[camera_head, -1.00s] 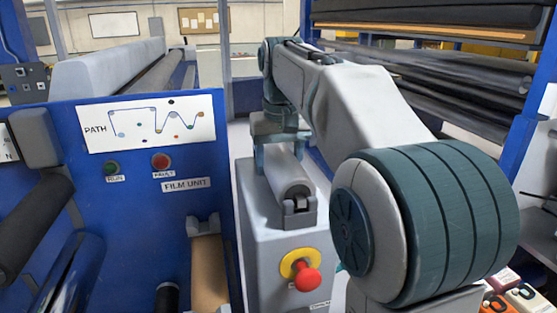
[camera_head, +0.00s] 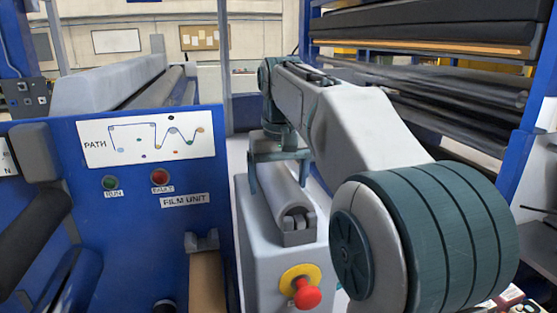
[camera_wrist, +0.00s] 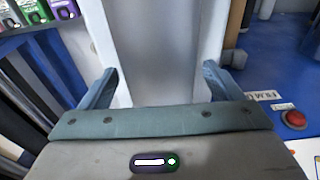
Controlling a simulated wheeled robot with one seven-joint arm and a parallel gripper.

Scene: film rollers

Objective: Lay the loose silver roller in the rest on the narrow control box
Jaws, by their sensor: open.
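The silver roller (camera_head: 287,190) lies lengthwise along the top of the narrow control box (camera_head: 262,235). Its near end sits in the grey rest (camera_head: 298,228); its far end is hidden under my gripper. My gripper (camera_head: 279,180) is above the far part of the roller, fingers pointing down, one on each side. In the wrist view, the roller (camera_wrist: 160,50) runs between the two fingers of my gripper (camera_wrist: 161,75), which are spread apart with a gap to its sides. The gripper is open and does not clamp the roller.
The blue film unit panel (camera_head: 135,230) stands close on the left, with a path diagram and buttons. A red stop knob (camera_head: 307,293) on a yellow base juts from the box front. A rack of dark rollers (camera_head: 440,90) stands on the right.

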